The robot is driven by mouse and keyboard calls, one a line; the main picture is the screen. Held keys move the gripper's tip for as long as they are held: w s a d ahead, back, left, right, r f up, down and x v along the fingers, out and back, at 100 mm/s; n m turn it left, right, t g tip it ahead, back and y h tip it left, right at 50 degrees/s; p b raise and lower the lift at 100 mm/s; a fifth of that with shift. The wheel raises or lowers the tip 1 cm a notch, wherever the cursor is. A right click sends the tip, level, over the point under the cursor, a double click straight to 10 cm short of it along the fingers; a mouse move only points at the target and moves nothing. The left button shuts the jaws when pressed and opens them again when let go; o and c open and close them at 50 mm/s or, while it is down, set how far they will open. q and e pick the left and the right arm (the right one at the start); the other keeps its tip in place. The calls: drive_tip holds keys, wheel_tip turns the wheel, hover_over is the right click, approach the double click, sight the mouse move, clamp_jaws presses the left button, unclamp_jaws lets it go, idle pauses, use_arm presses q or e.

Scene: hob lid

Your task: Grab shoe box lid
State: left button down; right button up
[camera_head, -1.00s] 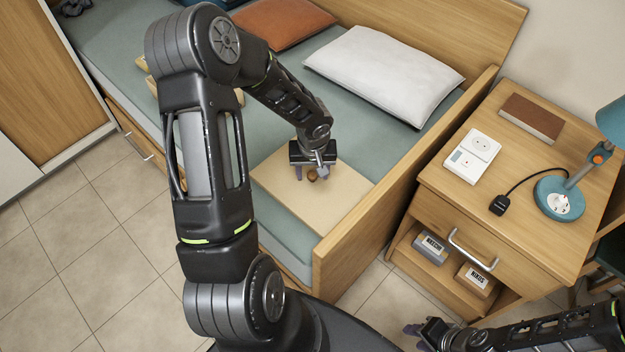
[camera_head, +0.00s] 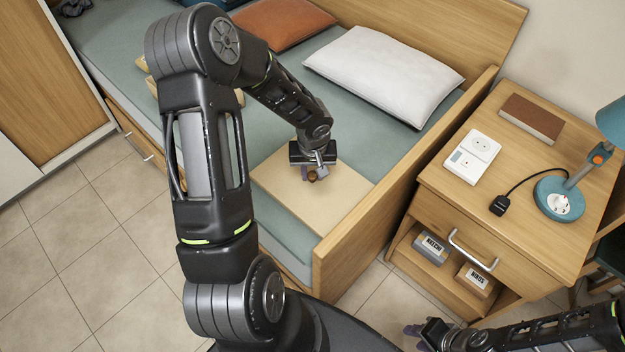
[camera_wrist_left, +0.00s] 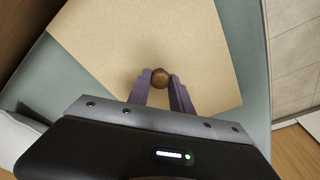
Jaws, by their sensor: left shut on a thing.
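A small round brown knob (camera_wrist_left: 160,77) stands on the lid. My left gripper (camera_head: 311,174) is over the lid with its fingers shut on the knob.
A white pillow (camera_head: 383,75) and an orange cushion (camera_head: 283,22) lie further up. A nightstand (camera_head: 470,207) with a teal lamp (camera_head: 559,198), a socket box (camera_head: 473,156) and a brown book (camera_head: 531,118) stands right.

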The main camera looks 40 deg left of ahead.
sight(312, 175)
use_arm(q)
wheel_tip(312, 175, up, 10)
drive_tip(key=p, duration=0.1)
drive_tip(key=shift+p, duration=0.35)
drive_tip(key=shift+a, duration=0.1)
idle(0.7)
